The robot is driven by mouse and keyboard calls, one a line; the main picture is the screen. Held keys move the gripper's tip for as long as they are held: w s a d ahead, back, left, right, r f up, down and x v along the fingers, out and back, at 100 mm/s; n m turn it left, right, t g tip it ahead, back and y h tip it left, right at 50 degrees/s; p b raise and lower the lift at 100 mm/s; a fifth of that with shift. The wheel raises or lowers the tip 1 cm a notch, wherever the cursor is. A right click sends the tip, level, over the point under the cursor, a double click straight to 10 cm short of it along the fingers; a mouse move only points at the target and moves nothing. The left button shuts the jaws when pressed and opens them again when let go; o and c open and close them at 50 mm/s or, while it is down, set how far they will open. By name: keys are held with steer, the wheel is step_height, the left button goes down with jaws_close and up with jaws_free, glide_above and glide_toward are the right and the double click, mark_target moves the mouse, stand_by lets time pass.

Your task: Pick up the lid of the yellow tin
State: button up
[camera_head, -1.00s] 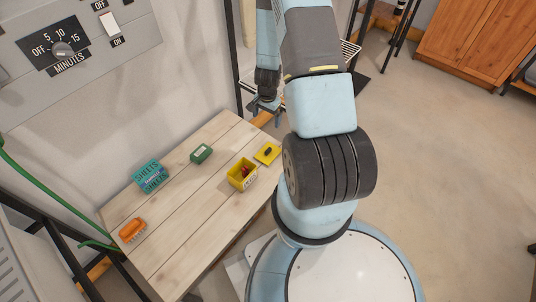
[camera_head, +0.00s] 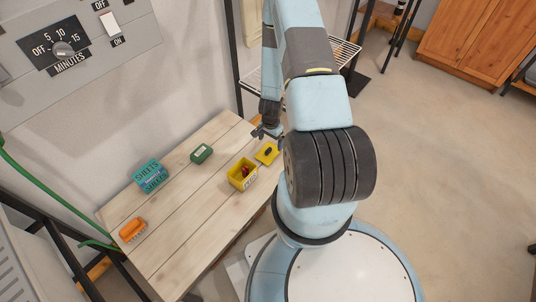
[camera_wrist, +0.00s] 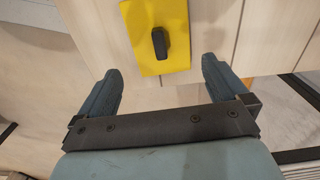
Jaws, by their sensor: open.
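The yellow lid (camera_head: 266,154) lies flat on the wooden table, with a dark handle on top. In the wrist view the lid (camera_wrist: 157,17) is at the top middle, and its dark handle (camera_wrist: 160,43) stands out near its lower part. The open yellow tin (camera_head: 242,174) stands to the left of the lid, with something red and dark inside. My gripper (camera_head: 266,134) is above the table's far right corner, near the lid. In the wrist view my gripper (camera_wrist: 160,83) is open and empty, its two fingers apart, with the lid ahead between and beyond them.
The wooden table (camera_head: 185,218) also holds a green box (camera_head: 201,153), a teal box marked SHEETS (camera_head: 151,175) and an orange brush-like thing (camera_head: 132,229). A wire shelf rack (camera_head: 343,50) stands behind. A grey wall panel is at the left.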

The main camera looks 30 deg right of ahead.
mark_target(269, 148)
steer(key=shift+s+a+f, duration=0.1)
steer(key=shift+a+f, duration=0.15)
steer(key=shift+f, duration=0.8)
steer(key=shift+a+f, duration=0.2)
steer(key=shift+f, duration=1.7)
steer(key=shift+c, duration=0.2)
steer(key=c, duration=0.7)
